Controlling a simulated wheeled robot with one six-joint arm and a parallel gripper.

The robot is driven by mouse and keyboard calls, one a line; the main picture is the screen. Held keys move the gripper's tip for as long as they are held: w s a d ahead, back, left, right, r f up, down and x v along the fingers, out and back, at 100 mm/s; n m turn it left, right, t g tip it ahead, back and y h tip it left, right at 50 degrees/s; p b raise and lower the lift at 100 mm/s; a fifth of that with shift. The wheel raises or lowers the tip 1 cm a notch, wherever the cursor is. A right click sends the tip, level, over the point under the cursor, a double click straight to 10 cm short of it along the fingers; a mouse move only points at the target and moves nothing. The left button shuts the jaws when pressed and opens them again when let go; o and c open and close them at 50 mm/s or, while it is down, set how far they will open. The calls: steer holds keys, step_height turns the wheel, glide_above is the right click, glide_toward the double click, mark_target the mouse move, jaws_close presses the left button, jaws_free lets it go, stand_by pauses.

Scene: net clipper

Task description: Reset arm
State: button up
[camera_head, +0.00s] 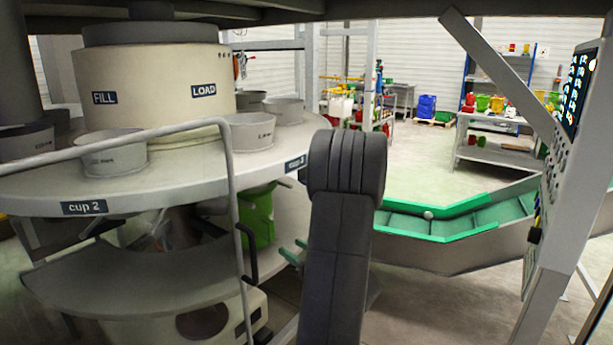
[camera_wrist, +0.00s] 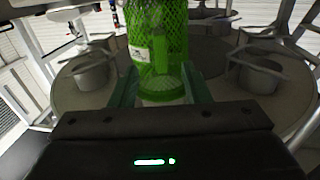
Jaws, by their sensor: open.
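My gripper (camera_wrist: 160,84) is open, with its two green fingers spread in the wrist view. A green mesh net (camera_wrist: 155,22) hangs straight ahead, and its lower part shows between the fingers; I cannot tell whether they touch it. In the head view my gripper's green fingertips (camera_head: 291,250) show left of my dark arm, close to a green net (camera_head: 257,215) under the round table's edge. The rest of the gripper is hidden behind my arm.
The round table (camera_head: 190,190) carries several grey cups, including one at its front (camera_head: 113,155). A bent metal rail (camera_head: 230,170) stands before it. A green conveyor (camera_head: 440,222) runs to the right, beside a control panel (camera_head: 575,95). Open floor lies behind.

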mark_target(272, 233)
steer(key=p+x, duration=0.1)
steer(key=x, duration=0.8)
steer(key=shift+a, duration=0.15)
steer(key=shift+w+p, duration=0.1)
steer(key=shift+p, duration=0.2)
steer(key=shift+r, duration=0.1)
steer(key=shift+s+d+f+b, duration=0.25)
steer(key=shift+d+b, duration=0.05)
steer(key=shift+d, duration=0.05)
steer(key=b+v, duration=0.2)
steer(key=v, duration=1.1)
steer(key=p+x, duration=0.1)
steer(key=x, duration=0.3)
steer(key=p+x, duration=0.1)
steer(key=x, duration=0.4)
steer(key=r+p+x, duration=0.1)
steer(key=x, duration=0.4)
steer(key=w+d+p+v, duration=0.1)
steer(key=v, duration=1.1)
steer(key=shift+s+d+f+p, duration=0.15)
steer(key=shift+d+f+p, duration=0.05)
steer(key=shift+d+p, duration=0.15)
